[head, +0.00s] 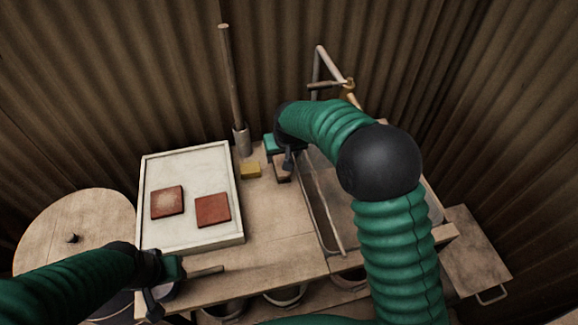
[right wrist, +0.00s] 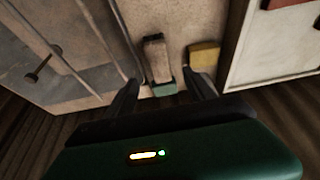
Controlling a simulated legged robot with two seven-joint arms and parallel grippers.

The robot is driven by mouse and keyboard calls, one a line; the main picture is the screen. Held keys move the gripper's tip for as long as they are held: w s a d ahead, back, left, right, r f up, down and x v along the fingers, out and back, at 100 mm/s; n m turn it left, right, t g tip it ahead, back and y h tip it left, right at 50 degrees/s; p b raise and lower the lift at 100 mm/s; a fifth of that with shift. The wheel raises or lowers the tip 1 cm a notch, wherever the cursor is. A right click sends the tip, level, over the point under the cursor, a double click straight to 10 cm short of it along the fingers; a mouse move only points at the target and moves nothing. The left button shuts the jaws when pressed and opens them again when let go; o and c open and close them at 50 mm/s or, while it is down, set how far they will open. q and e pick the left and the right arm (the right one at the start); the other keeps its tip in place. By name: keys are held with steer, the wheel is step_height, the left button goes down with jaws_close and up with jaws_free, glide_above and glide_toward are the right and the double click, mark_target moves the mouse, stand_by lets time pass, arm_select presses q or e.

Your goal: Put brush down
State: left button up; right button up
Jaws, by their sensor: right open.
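The brush, a block with a brown body (right wrist: 157,58) and a green end, shows between the fingers of my right gripper (right wrist: 163,92) in the right wrist view. It appears to lie on the bench, and I see a gap on each side of it. In the head view my right gripper (head: 288,160) is over the bench between the tray and the basin, and partly hides the brush (head: 282,174). My left gripper (head: 165,284) is at the front left bench edge, by a thin wooden stick (head: 205,272); its grip is unclear.
A yellow block (head: 250,171) lies close left of the brush. A white tray (head: 190,158) holds two red tiles (head: 167,202) (head: 212,210). An upright pole (head: 232,80) stands behind. The basin (head: 318,215) is on the right. A round table (head: 75,215) is at left.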

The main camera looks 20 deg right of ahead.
steer(key=s+d+f+g, duration=0.1)
steer(key=s+d, duration=0.2)
steer(key=s, duration=1.1)
steer(key=s+d+g, duration=0.1)
steer(key=s+d, duration=0.2)
steer(key=s, duration=1.1)
step_height(320, 180, up, 6)
steer(key=p, duration=0.5)
steer(key=shift+w+d+f+p, duration=0.1)
steer(key=shift+w+f+p, duration=0.05)
steer(key=shift+p, duration=0.25)
steer(key=shift+o, duration=0.3)
